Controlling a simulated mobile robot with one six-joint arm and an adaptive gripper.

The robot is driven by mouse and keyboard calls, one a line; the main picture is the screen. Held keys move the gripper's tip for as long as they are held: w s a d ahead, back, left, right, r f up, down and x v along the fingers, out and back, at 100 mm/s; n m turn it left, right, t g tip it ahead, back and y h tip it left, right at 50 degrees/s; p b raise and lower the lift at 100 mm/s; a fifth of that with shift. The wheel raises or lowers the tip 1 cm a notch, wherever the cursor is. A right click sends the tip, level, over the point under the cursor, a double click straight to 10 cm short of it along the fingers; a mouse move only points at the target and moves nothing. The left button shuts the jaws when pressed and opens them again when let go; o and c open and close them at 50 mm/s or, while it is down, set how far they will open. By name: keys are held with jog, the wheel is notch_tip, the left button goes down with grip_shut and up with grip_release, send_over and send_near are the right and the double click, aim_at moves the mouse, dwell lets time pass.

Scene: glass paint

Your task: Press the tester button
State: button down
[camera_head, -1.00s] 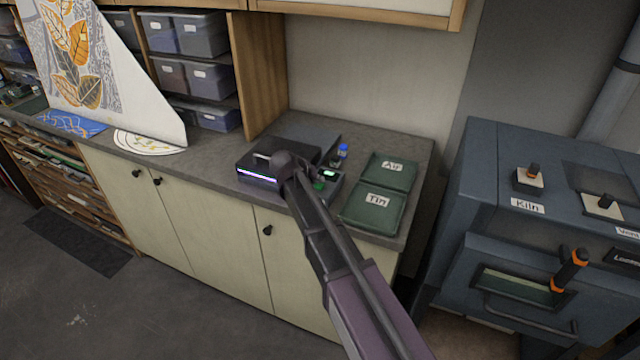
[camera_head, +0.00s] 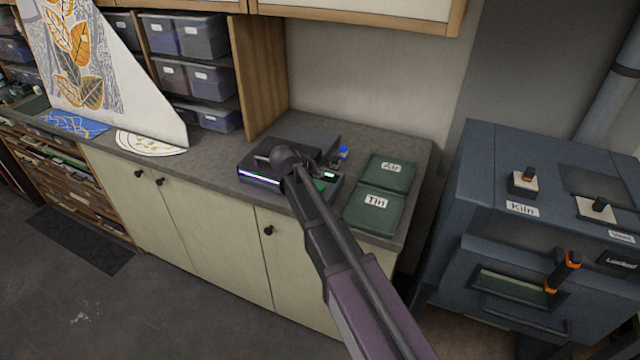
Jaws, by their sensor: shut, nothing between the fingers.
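The tester is a dark box (camera_head: 258,178) with a lit strip along its front edge, on the grey counter. Beside my wrist, at the box's right side, are a small lit screen (camera_head: 330,175) and a green button (camera_head: 320,186), the button partly hidden by my arm. My arm hides part of the tester.
Green trays labelled Air (camera_head: 391,171) and Tin (camera_head: 373,212) lie right of the tester. A blue-grey kiln (camera_head: 480,190) stands further right, past a gap. A wooden side panel (camera_head: 258,75) and a wall cupboard (camera_head: 365,8) bound the counter's back. The counter at left holds a round patterned piece (camera_head: 150,143).

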jog(key=shift+r+p, duration=1.15)
jog(key=shift+r, duration=0.3)
